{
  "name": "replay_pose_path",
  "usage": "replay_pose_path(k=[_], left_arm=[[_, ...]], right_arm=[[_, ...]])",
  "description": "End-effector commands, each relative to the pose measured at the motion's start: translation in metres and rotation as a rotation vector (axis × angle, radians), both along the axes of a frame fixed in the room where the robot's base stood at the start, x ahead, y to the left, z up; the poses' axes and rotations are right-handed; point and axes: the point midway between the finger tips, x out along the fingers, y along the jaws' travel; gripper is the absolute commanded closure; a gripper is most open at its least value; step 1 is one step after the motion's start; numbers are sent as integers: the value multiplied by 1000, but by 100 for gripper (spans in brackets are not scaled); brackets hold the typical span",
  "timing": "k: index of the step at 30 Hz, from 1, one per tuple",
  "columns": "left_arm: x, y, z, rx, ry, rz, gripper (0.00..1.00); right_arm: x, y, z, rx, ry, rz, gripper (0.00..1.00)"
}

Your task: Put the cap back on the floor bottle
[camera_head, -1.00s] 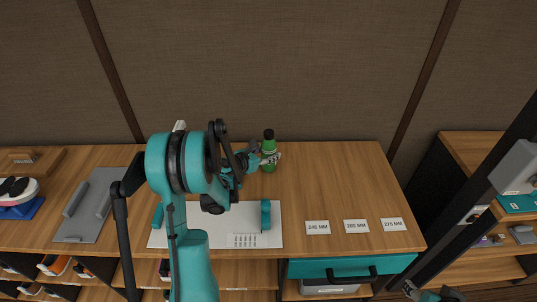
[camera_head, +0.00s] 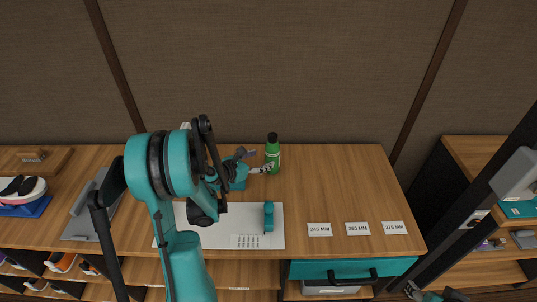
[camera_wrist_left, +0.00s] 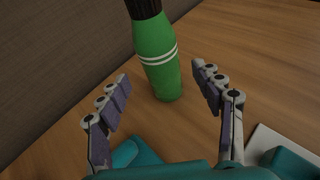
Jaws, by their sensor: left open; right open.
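A green bottle (camera_head: 272,157) with white bands stands upright at the back of the wooden bench. A black cap (camera_head: 272,137) sits on its top. In the left wrist view the bottle (camera_wrist_left: 158,60) is ahead of the fingers, and the black cap (camera_wrist_left: 143,8) is cut off by the upper edge. My left gripper (camera_head: 262,169) is open, just left of the bottle in the head view. In the left wrist view its fingers (camera_wrist_left: 160,75) are spread, with the bottle beyond the gap and apparently not gripped. My right gripper (camera_head: 432,294) is open at the lower right, away from the bench.
A white sheet (camera_head: 225,238) with a teal object (camera_head: 268,216) lies on the bench. Size labels (camera_head: 357,229) lie at the front right. A grey board (camera_head: 90,212) and a shoe on a blue base (camera_head: 24,196) are at left. The bench right of the bottle is clear.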

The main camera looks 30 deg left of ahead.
Motion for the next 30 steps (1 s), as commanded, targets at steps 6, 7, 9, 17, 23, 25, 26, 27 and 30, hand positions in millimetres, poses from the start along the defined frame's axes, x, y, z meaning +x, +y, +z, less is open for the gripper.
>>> replay_pose_path(k=[6, 7, 9, 17, 23, 25, 26, 27, 30], left_arm=[[-33, 6, 14, 0, 0, 2, 34], [-35, 7, 15, 0, 0, 2, 34], [-39, 7, 17, 0, 0, 1, 34], [-42, 7, 17, 1, 0, 0, 34], [-41, 7, 17, 4, 0, -3, 34], [-41, 2, 19, 27, 4, -18, 34], [-41, -2, 20, 47, 8, -30, 34], [-40, -8, 22, 85, 15, -53, 34], [-40, -33, 30, 237, 38, -150, 34]], right_arm=[[0, 0, 10, 0, 0, 0, 48], [0, 0, 10, 0, 0, 0, 48], [0, 0, 11, 0, 0, 0, 48], [0, 0, 11, 0, 0, 0, 48], [0, 0, 11, 0, 0, 0, 48], [0, 0, 11, 0, 0, 0, 48], [0, 0, 11, 0, 0, 0, 48], [0, 0, 11, 0, 0, 0, 48], [0, 0, 11, 0, 0, 0, 48]])
